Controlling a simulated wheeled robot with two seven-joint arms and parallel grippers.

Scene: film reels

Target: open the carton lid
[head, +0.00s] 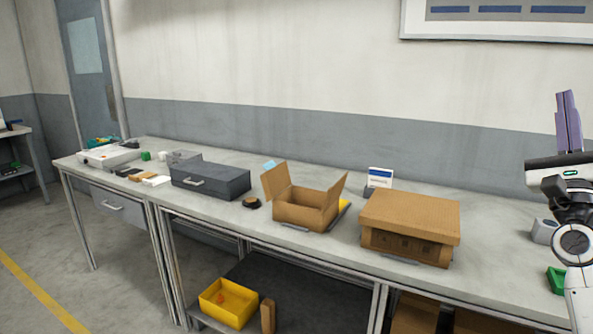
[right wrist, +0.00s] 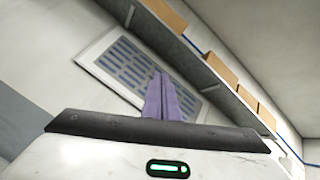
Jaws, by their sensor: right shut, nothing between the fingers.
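Two cardboard cartons stand on the grey bench in the head view. The right carton (head: 408,226) has a lid lying flat over its top, and its inside is hidden. The left carton (head: 303,208) has its flaps standing up and its top is open. My right gripper (head: 567,118) is at the far right of the head view, raised above the bench and pointing up, well away from both cartons. Its purple fingers are together and empty, and they also show in the right wrist view (right wrist: 168,98). My left gripper is in neither view.
A dark grey drawer box (head: 210,181) stands left of the cartons. A white sign (head: 380,178) is behind them, and a green item (head: 556,279) lies at the right near my arm. A yellow bin (head: 228,303) is on the lower shelf. The bench right of the lidded carton is mostly clear.

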